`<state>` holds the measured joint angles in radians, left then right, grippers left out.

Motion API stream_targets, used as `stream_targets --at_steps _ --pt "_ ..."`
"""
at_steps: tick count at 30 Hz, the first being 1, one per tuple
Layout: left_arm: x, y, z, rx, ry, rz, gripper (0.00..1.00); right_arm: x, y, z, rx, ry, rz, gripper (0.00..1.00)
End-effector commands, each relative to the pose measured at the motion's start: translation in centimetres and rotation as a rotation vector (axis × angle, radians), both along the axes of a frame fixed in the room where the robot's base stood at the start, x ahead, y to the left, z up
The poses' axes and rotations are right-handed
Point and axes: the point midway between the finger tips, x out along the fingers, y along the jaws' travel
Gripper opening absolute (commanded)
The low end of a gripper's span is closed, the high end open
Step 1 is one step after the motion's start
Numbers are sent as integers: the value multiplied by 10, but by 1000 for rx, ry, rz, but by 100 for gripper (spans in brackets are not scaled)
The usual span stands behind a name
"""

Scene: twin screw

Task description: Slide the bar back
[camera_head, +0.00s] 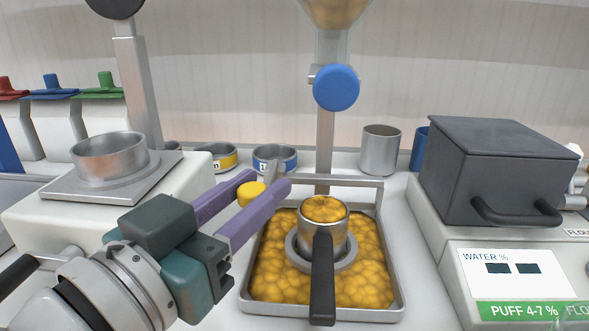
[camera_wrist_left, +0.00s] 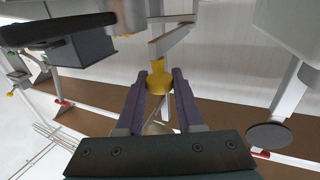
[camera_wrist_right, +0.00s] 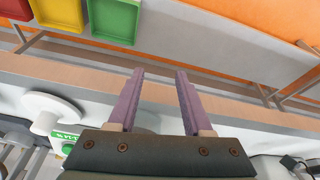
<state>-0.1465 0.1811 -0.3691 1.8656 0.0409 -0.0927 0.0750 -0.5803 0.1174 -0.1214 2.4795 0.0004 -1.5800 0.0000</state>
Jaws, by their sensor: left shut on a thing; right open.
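The grey bar (camera_head: 340,182) runs across the back of a metal tray (camera_head: 398,290), behind a cup. My left gripper (camera_head: 267,183) is shut on the bar's yellow knob (camera_head: 250,194) at its left end. The knob also shows between the purple fingertips in the left wrist view (camera_wrist_left: 160,80). A metal cup (camera_head: 324,236) with a black handle stands in the tray, filled level with the rim or slightly above with yellow grains. My right gripper (camera_wrist_right: 158,85) is open and empty in the right wrist view; it is outside the head view.
Yellow grains (camera_head: 275,275) fill the tray around the cup. A hopper with a blue knob (camera_head: 336,88) stands above and behind. A scale with a metal dish (camera_head: 109,157) is at left, a dark box (camera_head: 500,170) on a white machine at right.

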Motion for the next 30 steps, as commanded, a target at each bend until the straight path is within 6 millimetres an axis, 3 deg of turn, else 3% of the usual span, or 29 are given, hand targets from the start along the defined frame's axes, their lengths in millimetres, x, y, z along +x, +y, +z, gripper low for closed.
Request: stream_targets --at_steps 8,9,16,25,30 --pt "2 5 -1 4 -2 9 0 0 0 0 -1 0 -1 50" --pt "2 5 -1 4 -2 9 41 0 0 0 -1 0 -1 50" --pt "1 4 0 3 -1 7 66 0 -1 0 -1 -1 -2 50" --pt "-1 4 0 1 -2 6 67 0 -1 0 -1 -1 -2 50" --pt "-21 12 -1 3 2 6 67 0 -2 2 -4 -2 1 50"
